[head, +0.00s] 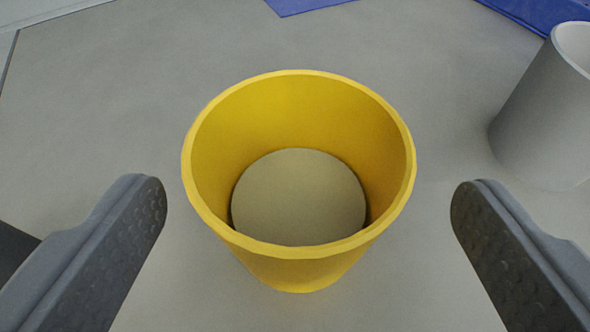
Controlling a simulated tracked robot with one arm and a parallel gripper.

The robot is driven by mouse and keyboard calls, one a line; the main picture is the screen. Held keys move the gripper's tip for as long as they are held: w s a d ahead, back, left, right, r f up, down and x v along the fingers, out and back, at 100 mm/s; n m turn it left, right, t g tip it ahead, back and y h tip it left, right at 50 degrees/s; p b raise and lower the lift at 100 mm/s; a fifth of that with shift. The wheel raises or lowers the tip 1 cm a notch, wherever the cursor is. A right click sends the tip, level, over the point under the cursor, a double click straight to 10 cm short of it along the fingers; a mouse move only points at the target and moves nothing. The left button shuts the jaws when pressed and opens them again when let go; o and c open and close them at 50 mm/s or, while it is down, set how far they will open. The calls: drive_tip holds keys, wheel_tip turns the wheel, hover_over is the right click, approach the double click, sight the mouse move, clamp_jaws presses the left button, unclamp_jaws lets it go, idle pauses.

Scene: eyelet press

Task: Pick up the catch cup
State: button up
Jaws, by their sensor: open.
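A yellow cup (303,272), which looks like the catch cup, stands upright on the grey surface in the middle of the head view. A flat pale beige round disc (298,198) shows inside it. My gripper (308,205) is open, with one dark finger to the left of the cup and one to the right. Both fingers are apart from the cup, with a gap on each side. Neither finger holds anything.
A light grey cup-like container (545,120) stands at the right edge, partly cut off. Blue flat pieces (305,4) show at the top and top right. The grey surface (100,110) is clear to the left.

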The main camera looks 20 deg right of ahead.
sight(298, 135)
drive_tip(key=x, duration=0.4)
drive_tip(key=shift+w+a+f+b, duration=0.15)
drive_tip(key=shift+w+b, duration=0.05)
drive_tip(key=shift+b, duration=0.15)
drive_tip(key=c, duration=1)
drive_tip(key=shift+o, duration=0.2)
